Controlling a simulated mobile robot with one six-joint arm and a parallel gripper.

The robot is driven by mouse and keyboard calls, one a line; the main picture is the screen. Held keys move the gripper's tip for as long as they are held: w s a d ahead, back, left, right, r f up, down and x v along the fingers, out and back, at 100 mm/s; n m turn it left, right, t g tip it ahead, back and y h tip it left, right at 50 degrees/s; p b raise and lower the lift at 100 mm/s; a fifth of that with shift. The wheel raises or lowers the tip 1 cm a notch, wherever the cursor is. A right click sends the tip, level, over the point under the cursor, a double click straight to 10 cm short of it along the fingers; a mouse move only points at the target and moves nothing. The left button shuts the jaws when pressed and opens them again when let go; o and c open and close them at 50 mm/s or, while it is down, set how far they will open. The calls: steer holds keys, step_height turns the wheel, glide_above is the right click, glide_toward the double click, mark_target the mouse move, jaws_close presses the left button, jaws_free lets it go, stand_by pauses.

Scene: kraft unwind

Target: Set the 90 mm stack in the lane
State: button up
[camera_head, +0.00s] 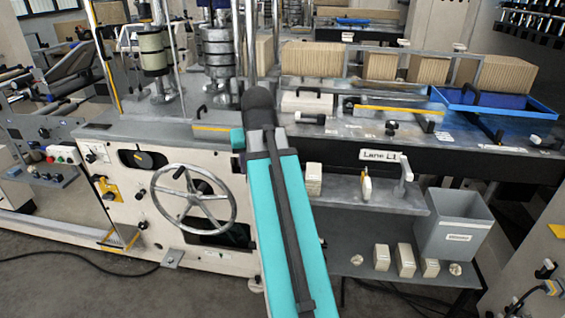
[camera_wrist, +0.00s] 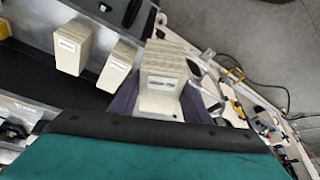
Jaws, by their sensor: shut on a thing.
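My gripper (camera_wrist: 160,108) shows in the wrist view, partly hidden by a dark and teal part of my own arm. Its purple-grey fingers are shut on a cream layered stack (camera_wrist: 163,80) with a white label that I cannot read for certain. The "Lane L1" sign (camera_head: 381,155) is on the front of the long dark bench (camera_head: 445,157). The lane itself is not clearly visible.
Two more labelled cream stacks (camera_wrist: 72,48) (camera_wrist: 118,66) stand beside the held one on a dark surface. In the head view, small stacks (camera_head: 404,260) stand on the lower shelf, near a grey bin (camera_head: 455,224). A handwheel (camera_head: 193,197) is left of my arm.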

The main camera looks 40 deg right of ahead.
steer(key=w+a+r+n+p, duration=0.2)
steer(key=w+a, duration=0.3)
steer(key=a, duration=0.5)
steer(key=w+a+r+n+y+p, duration=0.1)
steer(key=w+a+p, duration=0.4)
steer(key=a, duration=0.6)
steer(key=w+a+r+n+y+p, duration=0.1)
steer(key=w+a+r+n+p, duration=0.1)
steer(key=a, duration=0.8)
steer(key=w+r+p, duration=0.1)
steer(key=w+p, duration=0.1)
steer(key=w, duration=0.1)
steer(key=shift+a+r+n+t, duration=0.2)
steer(key=shift+a+n+t, duration=0.15)
steer(key=shift+n+t, duration=0.05)
